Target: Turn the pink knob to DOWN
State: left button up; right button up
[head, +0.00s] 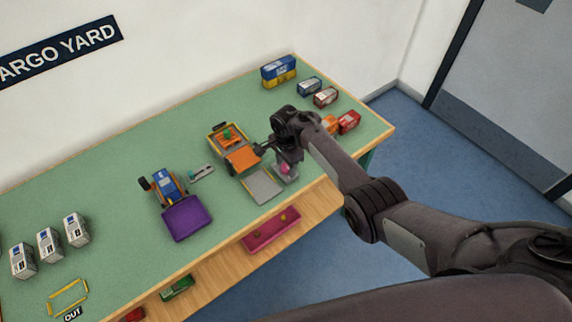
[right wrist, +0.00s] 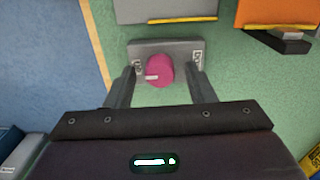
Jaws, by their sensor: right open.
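The pink knob (right wrist: 159,71) sits on a grey plate (right wrist: 178,47) with a small label at each end; I cannot read the labels surely. The knob's pale pointer mark points to the left end of the plate in the right wrist view. In the head view the knob (head: 284,168) shows small near the table's front edge, partly covered by my arm. My right gripper (right wrist: 163,74) is open, with one finger on each side of the knob and gaps between. It also shows in the head view (head: 284,160). My left gripper is out of view.
A grey tray (head: 263,187) lies beside the knob plate, with an orange crane vehicle (head: 240,158) behind it. A purple bin (head: 186,218) and a blue-orange vehicle (head: 166,187) stand further left. Small containers (head: 348,122) stand to the right. A pink tray (head: 272,232) is on the lower shelf.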

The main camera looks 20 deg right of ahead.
jog(key=shift+f, duration=0.15)
jog(key=c, duration=1)
jog(key=shift+o, duration=0.2)
